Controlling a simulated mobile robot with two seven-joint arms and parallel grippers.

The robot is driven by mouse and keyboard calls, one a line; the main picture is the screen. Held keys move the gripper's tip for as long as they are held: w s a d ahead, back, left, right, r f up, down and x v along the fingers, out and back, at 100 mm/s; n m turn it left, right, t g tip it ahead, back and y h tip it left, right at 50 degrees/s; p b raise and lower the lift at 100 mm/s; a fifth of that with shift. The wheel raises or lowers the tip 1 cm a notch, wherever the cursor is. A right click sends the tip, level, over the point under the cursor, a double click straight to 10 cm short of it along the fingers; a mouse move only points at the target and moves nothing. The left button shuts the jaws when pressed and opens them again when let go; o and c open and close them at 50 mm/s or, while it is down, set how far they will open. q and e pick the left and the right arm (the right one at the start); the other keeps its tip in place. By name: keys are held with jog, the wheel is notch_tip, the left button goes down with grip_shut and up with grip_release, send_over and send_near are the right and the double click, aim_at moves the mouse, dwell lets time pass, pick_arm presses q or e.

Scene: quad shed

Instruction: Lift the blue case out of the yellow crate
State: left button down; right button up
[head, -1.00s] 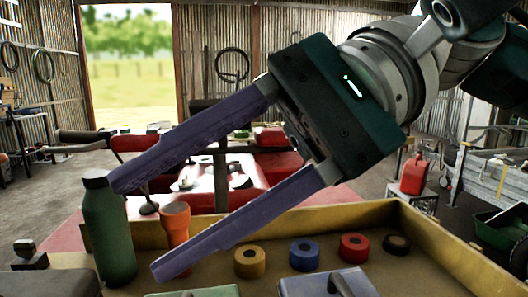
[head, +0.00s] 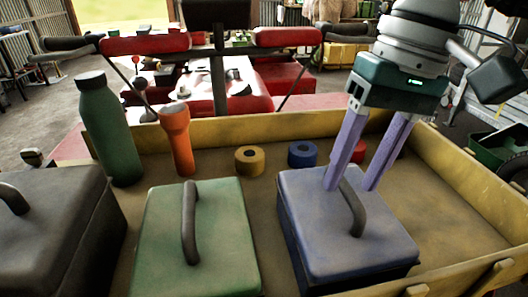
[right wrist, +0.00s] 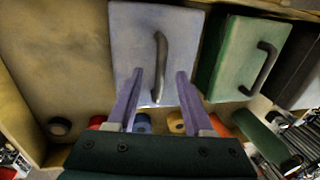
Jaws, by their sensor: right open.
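The blue case (head: 325,240) stands in the yellow crate (head: 460,170), right of the green case, with a dark arched handle (head: 352,212) on its lid. My right gripper (head: 350,187) is open and points down over the lid. One finger is on each side of the handle in the picture, and nothing is gripped. In the right wrist view the blue case (right wrist: 180,30) is ahead, and its handle (right wrist: 160,60) shows between the open fingertips of the right gripper (right wrist: 159,73). I cannot tell how far down the handle the tips reach. My left gripper is not in view.
A green case (head: 200,240) and a dark grey case (head: 60,225) stand left of the blue case. Behind are a green bottle (head: 108,130), an orange torch (head: 177,135), and yellow (head: 250,160), blue (head: 302,152) and red (head: 358,150) tape rolls. Bare crate floor shows right of the blue case.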

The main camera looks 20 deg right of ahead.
jog(key=shift+a+f, duration=0.2)
jog(key=shift+f, duration=0.7)
jog(key=shift+c, duration=0.3)
grip_shut()
jog(key=shift+r, duration=0.1)
